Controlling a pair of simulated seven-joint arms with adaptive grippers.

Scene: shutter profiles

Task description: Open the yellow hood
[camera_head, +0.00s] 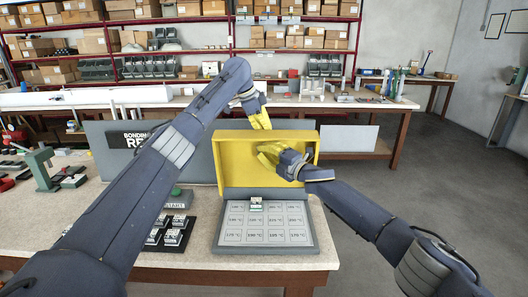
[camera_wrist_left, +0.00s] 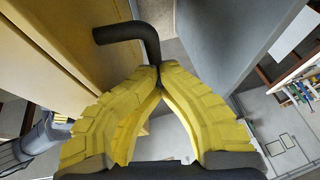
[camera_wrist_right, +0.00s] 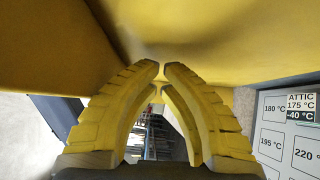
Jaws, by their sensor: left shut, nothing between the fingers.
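The yellow hood (camera_head: 235,165) stands raised and roughly upright at the back of a grey plate marked with temperatures (camera_head: 228,238). My left gripper (camera_head: 264,128) is behind the hood's top edge, shut and empty. In the left wrist view its closed fingertips (camera_wrist_left: 159,68) are at the end of a dark bent handle (camera_wrist_left: 135,32) beside the hood's yellow face (camera_wrist_left: 60,45); contact is unclear. My right gripper (camera_head: 262,152) is in front of the hood's inner face, which fills the right wrist view (camera_wrist_right: 220,40). Its fingertips (camera_wrist_right: 161,68) are close together with a slim gap.
A small labelled block (camera_head: 256,204) sits on the plate's upper middle. Black holders with similar blocks (camera_head: 172,238) and a green press (camera_head: 42,170) stand to the left. A grey panel (camera_head: 190,145) rises behind. The floor at right (camera_head: 440,170) is free.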

